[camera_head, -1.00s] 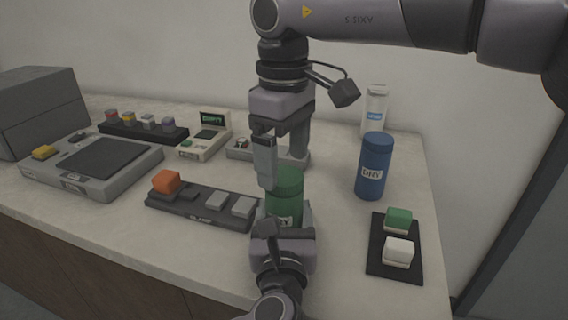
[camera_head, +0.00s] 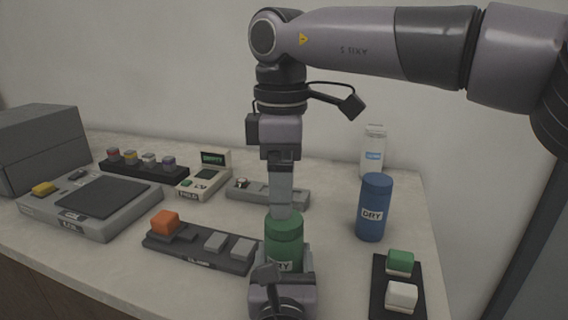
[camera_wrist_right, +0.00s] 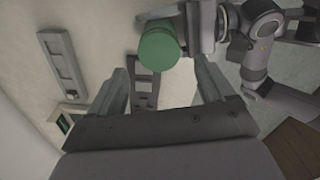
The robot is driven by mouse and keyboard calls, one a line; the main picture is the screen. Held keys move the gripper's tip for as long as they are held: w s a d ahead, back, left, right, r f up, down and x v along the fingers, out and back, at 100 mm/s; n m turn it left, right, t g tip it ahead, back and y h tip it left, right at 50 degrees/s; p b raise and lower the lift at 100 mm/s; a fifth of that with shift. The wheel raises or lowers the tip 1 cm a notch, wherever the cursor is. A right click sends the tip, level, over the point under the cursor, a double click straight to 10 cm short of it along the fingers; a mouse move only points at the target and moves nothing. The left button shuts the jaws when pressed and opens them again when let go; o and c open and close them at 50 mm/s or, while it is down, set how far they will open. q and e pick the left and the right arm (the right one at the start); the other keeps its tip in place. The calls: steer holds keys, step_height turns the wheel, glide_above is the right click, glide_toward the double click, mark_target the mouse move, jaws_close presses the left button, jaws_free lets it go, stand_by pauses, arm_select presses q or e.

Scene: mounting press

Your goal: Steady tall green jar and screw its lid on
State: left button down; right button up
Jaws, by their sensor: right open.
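The tall green jar (camera_head: 284,252) stands upright at the front of the counter, its label partly hidden. A green lid (camera_head: 284,224) sits on its top; I cannot tell how tightly. My left gripper (camera_head: 280,276) is closed around the jar's lower part from the front. My right gripper (camera_head: 282,207) points down just above the lid, its fingers seen edge-on. In the right wrist view its fingers (camera_wrist_right: 160,85) are spread and empty, with the lid (camera_wrist_right: 159,47) showing beyond them between the fingers.
A blue jar labelled DRY (camera_head: 373,208) stands to the right, with a white bottle (camera_head: 373,150) behind. A black tray (camera_head: 398,276) holds a green and a white block. A dark button panel (camera_head: 200,247) lies close left of the jar. A grey scale-like device (camera_head: 92,200) is farther left.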

steer(key=n, duration=0.5)
steer(key=shift+r, duration=0.15)
steer(key=n, duration=0.3)
steer(key=shift+a+r, duration=0.1)
steer(key=n, duration=0.6)
steer(key=shift+r+n, duration=0.15)
steer(key=shift+n, duration=0.25)
steer(key=n, duration=0.4)
steer(key=shift+s+r+n, duration=0.1)
steer(key=shift+r+n, duration=0.05)
steer(key=shift+n, duration=0.25)
steer(key=n, duration=0.3)
steer(key=shift+r, duration=0.1)
steer(key=n, duration=0.6)
steer(key=shift+r+n, duration=0.2)
steer(key=shift+n, duration=0.1)
steer(key=n, duration=0.4)
steer(key=shift+r+n, duration=0.15)
steer(key=shift+n, duration=0.25)
steer(key=n, duration=0.6)
steer(key=shift+r, duration=0.15)
steer(key=n, duration=0.5)
steer(key=shift+r, duration=0.15)
steer(key=n, duration=0.5)
steer(key=shift+d+r+n, duration=0.15)
steer(key=shift+d+n, duration=0.05)
steer(key=shift+n, duration=0.2)
